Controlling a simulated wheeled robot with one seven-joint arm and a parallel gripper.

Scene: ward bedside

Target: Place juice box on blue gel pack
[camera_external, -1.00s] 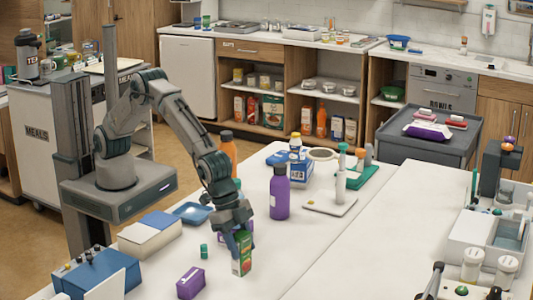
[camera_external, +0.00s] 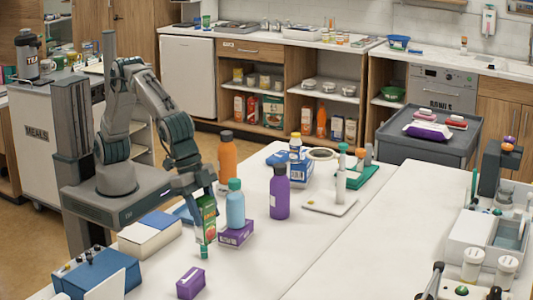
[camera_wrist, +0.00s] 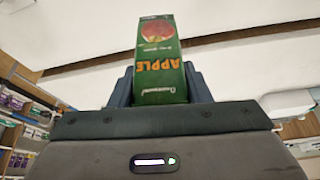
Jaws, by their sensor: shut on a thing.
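The juice box (camera_external: 207,220) is a green carton with a red fruit picture and "APPLE" lettering. My gripper (camera_external: 202,197) is shut on it and holds it nearly upright. The wrist view shows the juice box (camera_wrist: 161,62) between the two dark fingers. I cannot tell the height of the carton over the table.
A light blue bottle (camera_external: 235,206) and a purple box (camera_external: 236,236) are close on the right. A blue-and-white box (camera_external: 150,234) is at left, an orange bottle (camera_external: 227,158) behind.

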